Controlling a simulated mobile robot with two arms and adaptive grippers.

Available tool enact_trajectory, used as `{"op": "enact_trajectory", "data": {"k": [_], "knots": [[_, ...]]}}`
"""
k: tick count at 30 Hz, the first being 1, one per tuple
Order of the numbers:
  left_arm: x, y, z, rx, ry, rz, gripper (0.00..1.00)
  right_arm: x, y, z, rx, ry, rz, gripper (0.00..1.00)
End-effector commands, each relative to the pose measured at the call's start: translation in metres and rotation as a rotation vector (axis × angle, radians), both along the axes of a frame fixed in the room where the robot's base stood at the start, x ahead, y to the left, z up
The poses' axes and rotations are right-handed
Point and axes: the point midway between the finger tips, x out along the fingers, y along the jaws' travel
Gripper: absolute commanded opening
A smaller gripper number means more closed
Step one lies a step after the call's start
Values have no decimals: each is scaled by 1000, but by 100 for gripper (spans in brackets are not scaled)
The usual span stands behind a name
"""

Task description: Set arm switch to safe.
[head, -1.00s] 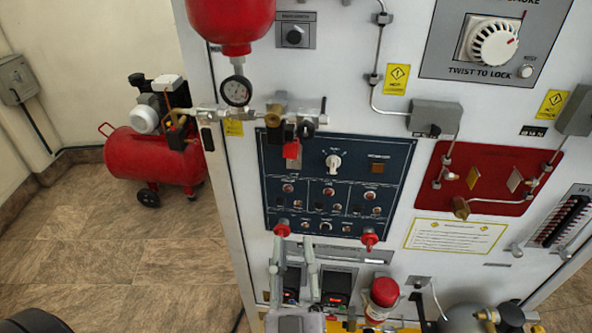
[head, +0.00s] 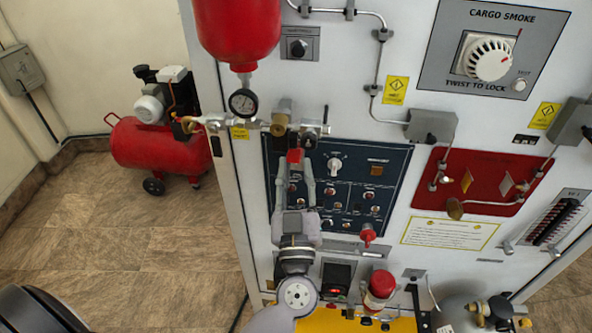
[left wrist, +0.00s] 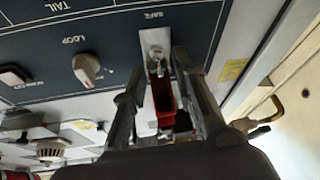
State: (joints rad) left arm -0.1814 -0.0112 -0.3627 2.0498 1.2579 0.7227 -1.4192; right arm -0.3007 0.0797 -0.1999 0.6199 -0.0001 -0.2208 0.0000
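The arm switch (left wrist: 155,52) is a small metal toggle on a light plate at the edge of the dark blue panel, by a "SAFE" label, in the left wrist view. Its red guard (left wrist: 163,95) stands out from the panel towards me. In the head view the red guard (head: 294,156) shows at the panel's upper left. My left gripper (head: 295,165) is in front of it. In the left wrist view the left gripper (left wrist: 157,70) is open, one finger on each side of the guard. I cannot tell whether either finger touches it. My right gripper is not in view.
A pipe with valves and a gauge (head: 243,102) runs just above the switch, below a red tank (head: 237,30). A rotary knob (head: 335,165) sits right of the switch. A red-capped cylinder (head: 380,285) stands lower right. A red compressor (head: 150,145) is on the floor at left.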

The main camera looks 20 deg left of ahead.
Motion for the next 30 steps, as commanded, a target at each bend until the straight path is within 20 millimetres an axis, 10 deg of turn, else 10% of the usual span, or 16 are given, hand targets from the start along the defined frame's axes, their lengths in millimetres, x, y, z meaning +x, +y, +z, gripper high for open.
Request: {"op": "enact_trajectory", "data": {"k": [16, 30], "knots": [[0, 0, 0, 0, 0, 0, 0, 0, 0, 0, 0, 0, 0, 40], [0, 0, -3, 2, -10, 1, 0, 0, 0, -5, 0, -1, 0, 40]]}}
